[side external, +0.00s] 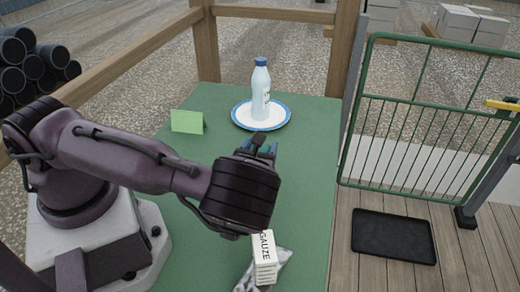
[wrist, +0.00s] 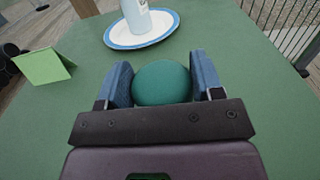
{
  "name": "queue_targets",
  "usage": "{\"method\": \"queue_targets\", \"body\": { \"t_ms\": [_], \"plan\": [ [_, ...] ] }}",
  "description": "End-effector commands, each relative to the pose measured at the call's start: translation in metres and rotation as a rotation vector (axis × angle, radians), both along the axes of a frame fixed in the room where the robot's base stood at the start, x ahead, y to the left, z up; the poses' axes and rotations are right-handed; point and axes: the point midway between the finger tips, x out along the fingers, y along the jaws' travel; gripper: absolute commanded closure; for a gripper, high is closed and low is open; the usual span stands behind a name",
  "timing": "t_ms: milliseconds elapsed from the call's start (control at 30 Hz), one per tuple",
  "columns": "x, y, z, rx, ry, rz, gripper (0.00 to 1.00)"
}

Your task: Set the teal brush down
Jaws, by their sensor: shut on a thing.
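The teal brush (wrist: 162,83) shows in the wrist view as a rounded teal shape between the two blue fingers of my gripper (wrist: 160,72). My gripper is shut on it. In the side external view my gripper (side external: 264,146) is over the green table (side external: 308,190), in front of the plate, and my wrist hides most of the brush. I cannot tell whether the brush touches the table.
A white bottle with a blue cap (side external: 261,92) stands on a blue-rimmed plate (side external: 240,118) beyond my gripper. A green folded card (side external: 187,122) stands to the left. A gauze box (side external: 264,262) and a silvery packet (side external: 281,262) are at the near end. Table right of my gripper is clear.

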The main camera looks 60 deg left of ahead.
Motion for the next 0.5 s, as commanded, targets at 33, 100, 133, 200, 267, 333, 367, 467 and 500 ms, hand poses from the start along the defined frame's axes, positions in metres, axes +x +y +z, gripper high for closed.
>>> {"method": "queue_targets", "body": {
  "t_ms": [33, 100, 133, 200, 267, 333, 367, 467, 500],
  "plan": [
    [-0.0001, 0.0004, -0.0025, 0.001, 0.0, 0.0, 0.64],
    [0.0, 0.0003, -0.0028, 0.0, -0.001, 0.001, 0.64],
    [0.0, 0.0003, -0.0026, 0.001, -0.002, 0.001, 0.64],
    [0.0, 0.0003, -0.0024, 0.001, -0.002, 0.001, 0.64],
    [0.0, 0.0003, -0.0024, 0.0, -0.001, 0.001, 0.64],
    [0.0001, 0.0004, -0.0037, 0.0, -0.001, 0.001, 0.64],
    [0.0001, 0.0003, -0.0047, 0.001, -0.002, 0.001, 0.64],
    [0.0002, 0.0001, -0.0054, -0.001, -0.002, 0.001, 0.26],
    [0.0002, 0.0001, -0.0054, 0.0, -0.001, 0.0, 0.17]
  ]
}}
